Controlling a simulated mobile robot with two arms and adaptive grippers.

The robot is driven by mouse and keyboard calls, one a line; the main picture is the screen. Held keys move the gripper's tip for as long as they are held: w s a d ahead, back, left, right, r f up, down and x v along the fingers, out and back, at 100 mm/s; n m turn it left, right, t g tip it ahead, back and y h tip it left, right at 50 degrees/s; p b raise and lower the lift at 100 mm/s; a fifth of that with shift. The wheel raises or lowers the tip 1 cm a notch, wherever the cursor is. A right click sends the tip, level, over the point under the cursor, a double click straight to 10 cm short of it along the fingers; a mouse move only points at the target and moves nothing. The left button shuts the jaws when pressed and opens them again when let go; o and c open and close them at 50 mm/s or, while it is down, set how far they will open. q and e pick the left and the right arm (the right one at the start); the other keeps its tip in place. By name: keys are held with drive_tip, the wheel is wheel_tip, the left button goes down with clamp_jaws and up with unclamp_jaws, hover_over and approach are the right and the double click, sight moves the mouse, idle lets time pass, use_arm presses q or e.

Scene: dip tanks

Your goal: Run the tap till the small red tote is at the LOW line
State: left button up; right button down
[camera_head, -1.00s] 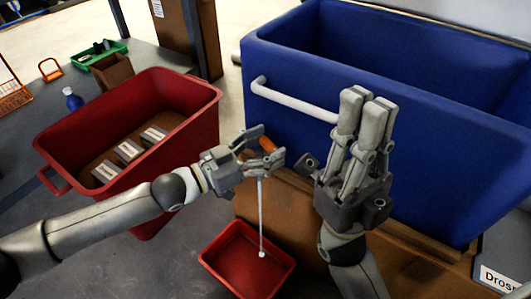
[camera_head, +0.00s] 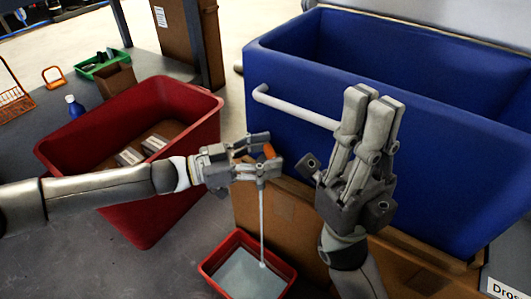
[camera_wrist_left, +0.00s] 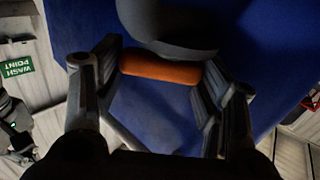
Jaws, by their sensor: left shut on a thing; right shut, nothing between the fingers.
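The small red tote (camera_head: 214,253) stands on the floor below the blue tank in the head view, cut off at the bottom edge. A thin pale stream of water (camera_head: 261,218) falls into it, and grey water (camera_head: 238,274) covers its bottom. I cannot make out a LOW line. My left gripper (camera_head: 272,160) is shut on the orange tap handle (camera_head: 268,150), directly above the stream. The handle also shows between the fingers in the left wrist view (camera_wrist_left: 160,69). My right gripper (camera_head: 371,98) is shut and empty, pointing up in front of the tank.
The big blue tank (camera_head: 420,150) with a white rail (camera_head: 295,108) fills the right side, on a brown base (camera_head: 275,213). A large red tote (camera_head: 190,100) holding grey blocks stands left, behind my left arm. A blue bottle (camera_head: 75,106) stands beyond it.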

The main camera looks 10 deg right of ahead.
idle(0.4)
use_arm(q)
drive_tip(key=o, duration=1)
